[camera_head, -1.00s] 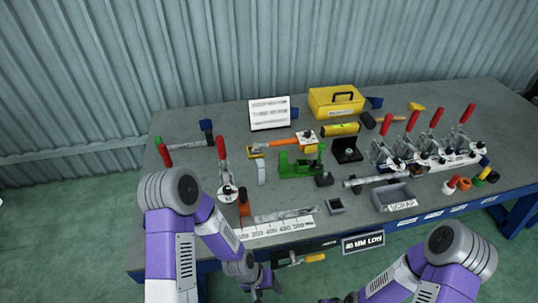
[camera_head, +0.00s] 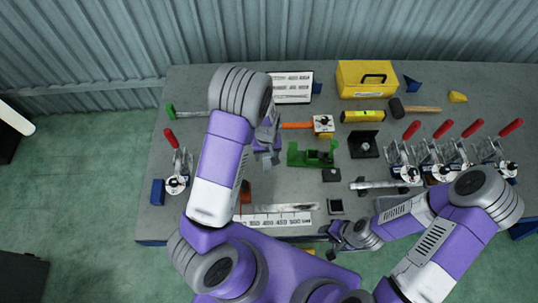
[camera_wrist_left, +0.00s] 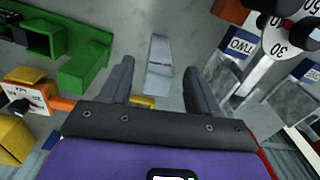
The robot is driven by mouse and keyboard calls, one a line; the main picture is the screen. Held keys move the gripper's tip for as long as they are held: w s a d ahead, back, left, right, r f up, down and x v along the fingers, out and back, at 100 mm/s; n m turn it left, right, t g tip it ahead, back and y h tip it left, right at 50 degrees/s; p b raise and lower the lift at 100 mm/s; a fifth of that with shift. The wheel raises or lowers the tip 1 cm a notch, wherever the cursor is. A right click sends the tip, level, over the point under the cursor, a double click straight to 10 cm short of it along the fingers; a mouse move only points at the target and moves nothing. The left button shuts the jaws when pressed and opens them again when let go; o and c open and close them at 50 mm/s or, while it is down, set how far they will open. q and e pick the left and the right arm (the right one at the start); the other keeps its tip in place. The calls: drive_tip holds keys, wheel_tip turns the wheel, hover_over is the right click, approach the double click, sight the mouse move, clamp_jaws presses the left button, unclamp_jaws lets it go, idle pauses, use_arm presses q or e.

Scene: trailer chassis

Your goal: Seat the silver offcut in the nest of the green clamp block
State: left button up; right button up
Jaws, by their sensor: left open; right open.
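The silver offcut (camera_wrist_left: 159,68) lies on the grey bench top in the left wrist view, between and just beyond my fingertips. My left gripper (camera_wrist_left: 160,82) is open and empty over it; in the head view the left gripper (camera_head: 266,152) hides most of the offcut. The green clamp block (camera_head: 312,155) stands just right of the gripper in the head view and at upper left in the wrist view (camera_wrist_left: 88,66). Its nest cannot be made out clearly. My right gripper (camera_head: 337,238) is at the bench's front edge, open, with nothing visible in it.
An orange-handled tool (camera_head: 298,125) lies behind the clamp block. A black angle bracket (camera_head: 363,144) stands to its right. Red-handled toggle clamps (camera_head: 440,155) fill the right side.

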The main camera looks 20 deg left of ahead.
use_arm(q)
drive_tip(key=f, duration=0.5)
drive_tip(key=shift+w+a+f, duration=0.15)
drive_tip(key=shift+w+f, duration=0.1)
drive_tip(key=shift+w, duration=0.1)
drive_tip(key=c, duration=1.1)
